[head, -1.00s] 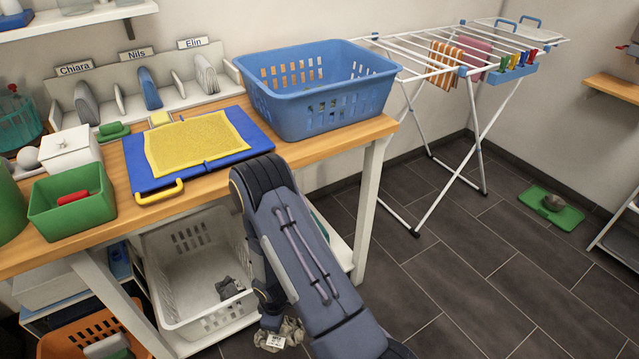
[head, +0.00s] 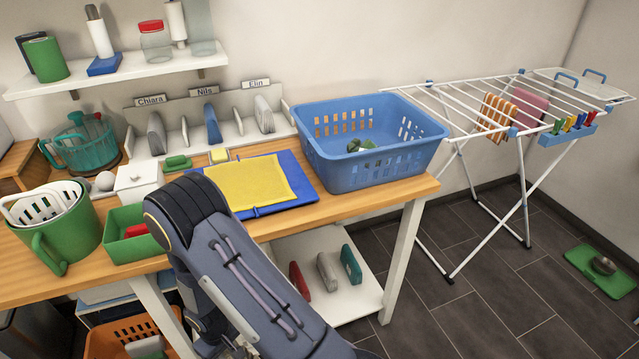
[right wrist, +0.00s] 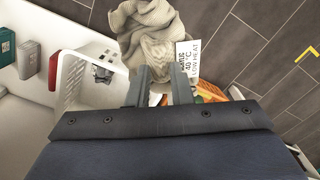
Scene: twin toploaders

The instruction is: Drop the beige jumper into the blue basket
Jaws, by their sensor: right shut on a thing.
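The blue basket (head: 370,172) stands upright on the right end of the wooden table in the head view, with a small green and grey item inside. In the right wrist view my right gripper (right wrist: 160,74) is shut on the beige jumper (right wrist: 150,28), a crumpled ribbed knit with a white care tag (right wrist: 188,60). The jumper hangs beyond the fingertips. In the head view my right arm covers the gripper and I cannot make out the jumper there. My left gripper is not in view.
A blue board with a yellow cloth (head: 250,183) lies left of the basket. A green bin (head: 130,238) stands farther left. A drying rack (head: 500,110) stands to the right. The right wrist view shows a white basket (right wrist: 82,75) beside the jumper and dark floor tiles.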

